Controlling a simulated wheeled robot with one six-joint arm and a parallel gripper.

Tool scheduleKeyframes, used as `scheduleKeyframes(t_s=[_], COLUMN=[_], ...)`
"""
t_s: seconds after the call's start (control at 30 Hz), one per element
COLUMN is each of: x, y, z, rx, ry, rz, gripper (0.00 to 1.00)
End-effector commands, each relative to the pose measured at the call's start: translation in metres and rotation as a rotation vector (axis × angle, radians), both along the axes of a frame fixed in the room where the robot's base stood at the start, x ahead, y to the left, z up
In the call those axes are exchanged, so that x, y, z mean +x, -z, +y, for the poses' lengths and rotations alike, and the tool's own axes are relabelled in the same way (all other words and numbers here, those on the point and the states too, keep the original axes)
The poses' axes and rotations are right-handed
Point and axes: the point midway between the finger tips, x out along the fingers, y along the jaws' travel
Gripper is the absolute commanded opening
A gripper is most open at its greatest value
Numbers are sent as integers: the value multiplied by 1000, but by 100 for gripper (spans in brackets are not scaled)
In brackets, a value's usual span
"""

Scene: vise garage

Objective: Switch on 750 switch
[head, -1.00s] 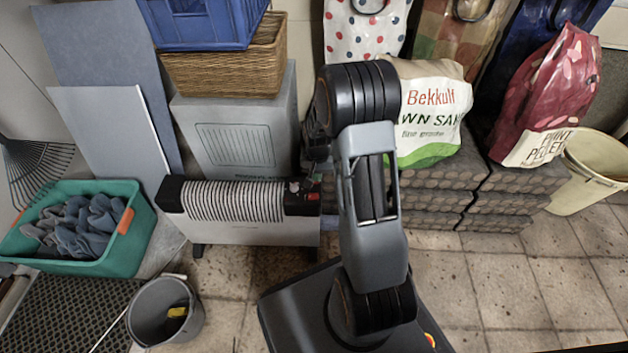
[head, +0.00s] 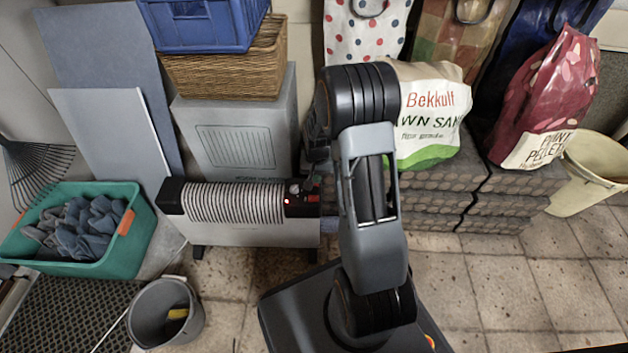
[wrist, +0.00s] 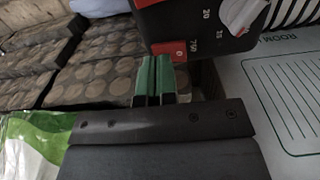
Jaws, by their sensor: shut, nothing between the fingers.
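The heater (head: 235,212) is white with a black grille top and a black control panel at its right end. In the wrist view the panel (wrist: 195,22) shows a red switch (wrist: 178,50) beside the label 750, with a pale mark like a 0 on it. A white dial (wrist: 242,14) sits further along the panel. My gripper (wrist: 153,64) has green-lined fingers, shut and empty. Its tips are at the panel's edge, close to the 750 switch; I cannot tell whether they touch. In the head view my arm hides most of the gripper, and the switch's rocker tilt is unclear.
A grey box (head: 240,135) stands behind the heater with a wicker basket (head: 225,65) on it. Stacked briquettes (head: 430,200) and a lawn sand bag (head: 432,115) are to the right. A grey bucket (head: 150,325) and a green crate (head: 100,265) are at left.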

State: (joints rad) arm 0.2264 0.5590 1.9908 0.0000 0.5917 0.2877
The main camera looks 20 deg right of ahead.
Motion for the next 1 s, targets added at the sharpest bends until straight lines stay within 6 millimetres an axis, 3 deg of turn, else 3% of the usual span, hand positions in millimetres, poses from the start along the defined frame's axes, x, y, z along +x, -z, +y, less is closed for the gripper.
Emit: scheduleKeyframes(t_s=[0.6,1.0], x=[0,0], y=[-56,-59], z=[0,0], rx=[0,0], ry=[0,0], rz=[0,0], gripper=[0,0])
